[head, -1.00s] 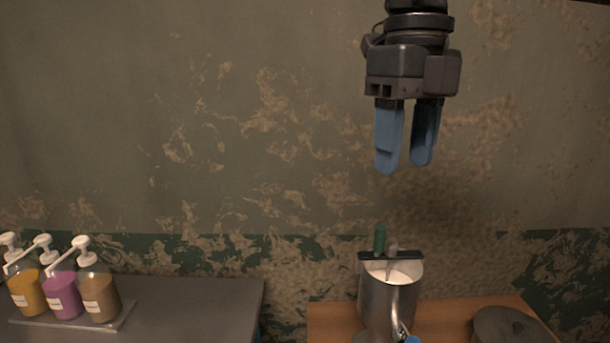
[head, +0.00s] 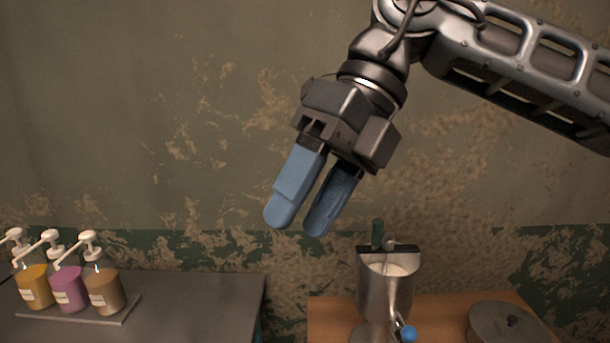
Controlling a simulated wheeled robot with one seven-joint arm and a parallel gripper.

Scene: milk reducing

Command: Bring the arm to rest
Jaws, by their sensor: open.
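My gripper (head: 297,226) hangs in the air in the upper middle of the head view. Its two blue fingers are open with a gap between them, and nothing is held. The fingers point down and to the left. My arm reaches in from the upper right. The gripper is well above the counters, to the upper left of the metal pot, and touches nothing.
A metal pot (head: 375,296) with white liquid stands on a wooden counter (head: 440,305). A round lid (head: 497,327) lies to its right. Three pump bottles, including a purple one (head: 69,290), stand on a tray (head: 121,314) on the grey counter (head: 200,300) at left.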

